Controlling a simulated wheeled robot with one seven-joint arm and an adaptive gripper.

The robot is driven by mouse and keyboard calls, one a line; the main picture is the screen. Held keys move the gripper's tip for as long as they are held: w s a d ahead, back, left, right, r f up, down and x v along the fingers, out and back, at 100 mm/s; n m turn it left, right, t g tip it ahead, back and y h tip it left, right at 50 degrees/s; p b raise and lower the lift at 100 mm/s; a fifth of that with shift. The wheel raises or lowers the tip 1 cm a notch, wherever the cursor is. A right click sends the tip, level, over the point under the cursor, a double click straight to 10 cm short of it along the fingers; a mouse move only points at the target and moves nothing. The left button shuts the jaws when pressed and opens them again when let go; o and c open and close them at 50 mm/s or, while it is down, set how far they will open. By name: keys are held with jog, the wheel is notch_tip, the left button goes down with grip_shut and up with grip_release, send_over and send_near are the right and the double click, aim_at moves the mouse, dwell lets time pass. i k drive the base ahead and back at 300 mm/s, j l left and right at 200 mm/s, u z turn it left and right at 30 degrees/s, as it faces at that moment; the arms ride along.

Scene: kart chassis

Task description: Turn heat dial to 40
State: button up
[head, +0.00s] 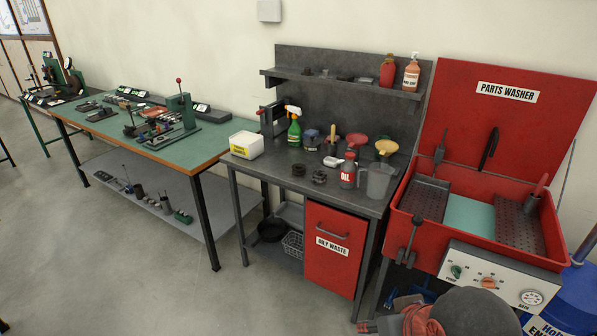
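The control panel (500,276) is a pale plate on the front of the red parts washer (444,236), at the lower right of the head view. An orange-red dial (488,283) with small marks around it sits in the middle of the panel; it appears to be the heat dial. Its pointer and numbers are too small to read. A green knob (456,271) is to its left and a round white gauge (532,298) to its right.
A grey rounded shape (475,311) with reddish parts rises at the bottom edge, just below the panel in the picture. A blue drum (572,300) stands right of the washer. A grey workbench (290,180) stands left. The floor (130,260) at left is clear.

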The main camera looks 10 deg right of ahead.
aim_at(487, 282)
jog(key=z, duration=1.5)
